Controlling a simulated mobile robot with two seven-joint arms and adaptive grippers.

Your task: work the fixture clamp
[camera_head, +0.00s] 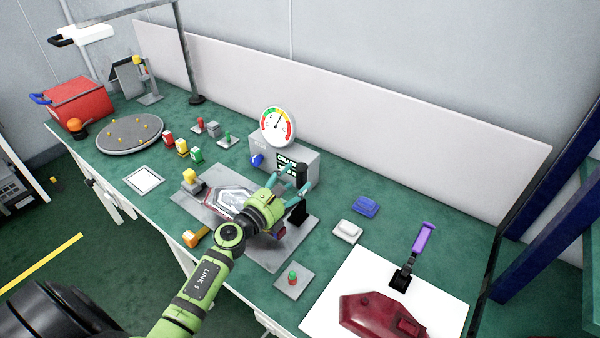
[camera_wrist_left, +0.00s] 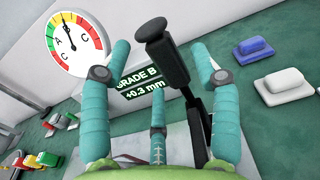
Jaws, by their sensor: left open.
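My left gripper (camera_head: 290,190) has three teal fingers and is over the right end of the grey fixture plate (camera_head: 285,255). It is open. The fixture clamp's black lever (camera_wrist_left: 165,52) stands up between the spread fingers (camera_wrist_left: 160,95) in the left wrist view; I see no finger closed on it. Its lower part is partly hidden by a finger. A clear and red lamp (camera_head: 228,199) lies on the plate, partly covered by my arm. A yellow-topped clamp (camera_head: 191,178) stands at the plate's far left corner. My right gripper is not in view.
A gauge box (camera_head: 283,158) with a dial (camera_head: 278,126) stands right behind the gripper. White (camera_head: 347,231) and blue (camera_head: 366,206) blocks lie to the right. A purple-handled clamp (camera_head: 422,238) and dark red lamp (camera_head: 380,314) are on a white board (camera_head: 450,290).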

